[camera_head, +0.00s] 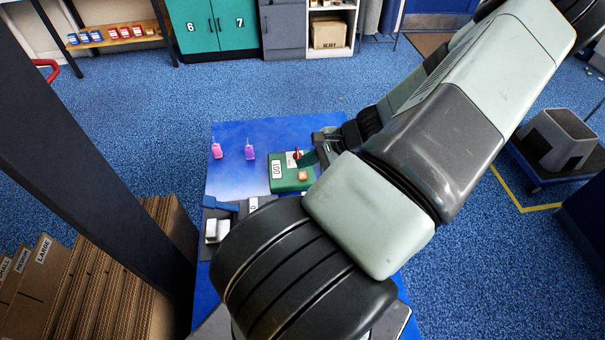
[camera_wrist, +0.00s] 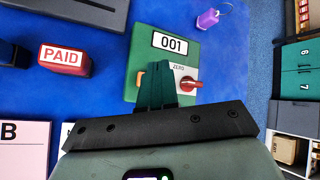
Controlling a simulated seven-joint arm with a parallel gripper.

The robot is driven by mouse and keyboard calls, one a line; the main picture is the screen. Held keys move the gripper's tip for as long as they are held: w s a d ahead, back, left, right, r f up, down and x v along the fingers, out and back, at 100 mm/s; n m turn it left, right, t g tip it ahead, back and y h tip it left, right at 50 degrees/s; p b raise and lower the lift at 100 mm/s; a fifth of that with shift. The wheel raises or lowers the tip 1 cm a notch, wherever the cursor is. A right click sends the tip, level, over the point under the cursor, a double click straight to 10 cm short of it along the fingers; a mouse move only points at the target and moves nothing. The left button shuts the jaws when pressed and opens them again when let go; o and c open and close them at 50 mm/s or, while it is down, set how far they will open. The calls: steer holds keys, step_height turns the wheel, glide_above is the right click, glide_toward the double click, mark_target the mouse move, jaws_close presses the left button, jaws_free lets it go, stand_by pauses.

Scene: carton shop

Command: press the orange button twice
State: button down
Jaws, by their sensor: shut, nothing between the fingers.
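The orange button (camera_head: 302,174) sits on a green box (camera_head: 281,186) with a white plate reading 001. In the wrist view the orange button (camera_wrist: 140,78) shows only in part, just left of my gripper's fingers, which hide the rest. My gripper (camera_wrist: 157,70) is shut and empty, its green fingers over the lower part of the green box (camera_wrist: 143,47). In the head view its fingers (camera_head: 307,158) show just beyond the button, partly hidden by my arm. I cannot tell the height between fingertips and box.
A red knob (camera_wrist: 190,84) on a white plate marked ZERO is right of the fingers. A red PAID stamp (camera_wrist: 64,60) lies left of the box. A purple tag (camera_head: 250,153) and a pink tag (camera_head: 216,151) lie on the blue table (camera_head: 229,180), otherwise clear there.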

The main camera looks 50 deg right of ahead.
mark_target(306, 176)
steer(key=shift+f, duration=0.7)
steer(key=shift+f, duration=0.15)
stand_by(1.5)
steer(key=shift+f, duration=0.25)
steer(key=shift+f, duration=0.45)
stand_by(0.6)
steer(key=shift+r, duration=0.9)
steer(key=shift+r, duration=2.5)
